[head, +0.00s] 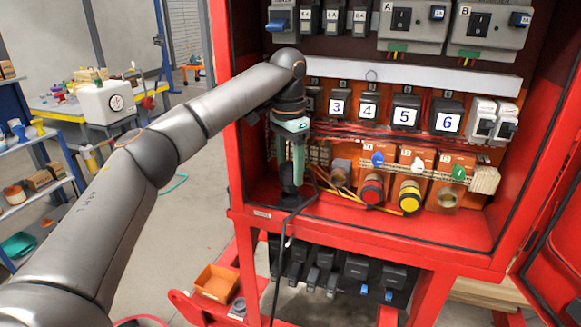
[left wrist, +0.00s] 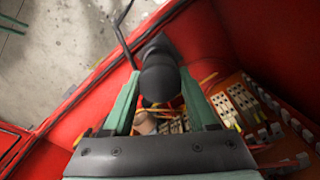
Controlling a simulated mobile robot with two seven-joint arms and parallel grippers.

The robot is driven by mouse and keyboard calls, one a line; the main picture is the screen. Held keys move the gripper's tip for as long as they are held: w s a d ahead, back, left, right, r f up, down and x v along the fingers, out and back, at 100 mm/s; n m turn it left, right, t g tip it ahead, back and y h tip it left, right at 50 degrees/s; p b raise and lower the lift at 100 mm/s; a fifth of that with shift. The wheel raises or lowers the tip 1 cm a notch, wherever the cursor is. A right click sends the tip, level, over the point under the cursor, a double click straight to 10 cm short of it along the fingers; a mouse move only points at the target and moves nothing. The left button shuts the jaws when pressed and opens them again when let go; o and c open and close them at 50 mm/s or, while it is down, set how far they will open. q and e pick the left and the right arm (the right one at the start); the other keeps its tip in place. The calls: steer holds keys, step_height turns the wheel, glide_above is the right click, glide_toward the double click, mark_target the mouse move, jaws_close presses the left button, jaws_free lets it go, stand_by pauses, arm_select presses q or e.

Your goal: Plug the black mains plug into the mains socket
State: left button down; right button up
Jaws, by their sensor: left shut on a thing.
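My left gripper (head: 291,170) points down inside the lower left of the red cabinet. Its green fingers are shut on the black mains plug (head: 289,196), which is just above or touching the cabinet floor; I cannot tell which. In the left wrist view the black plug (left wrist: 160,78) sits between the two green fingers of the left gripper (left wrist: 160,92). A black cable (head: 276,262) hangs over the cabinet's front edge. I cannot make out the mains socket for certain. My right gripper is not in view.
The red cabinet (head: 365,232) has a raised front lip. Numbered black modules (head: 405,113) stand above. An orange bin (head: 216,283) is below left.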

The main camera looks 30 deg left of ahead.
mark_target(290, 181)
arm_select(q)
steer(key=shift+f, duration=1.75)
stand_by(0.3)
steer(key=shift+c, duration=0.6)
jaws_free()
step_height(290, 181, up, 8)
steer(key=shift+s+f, duration=0.1)
steer(key=shift+f, duration=0.1)
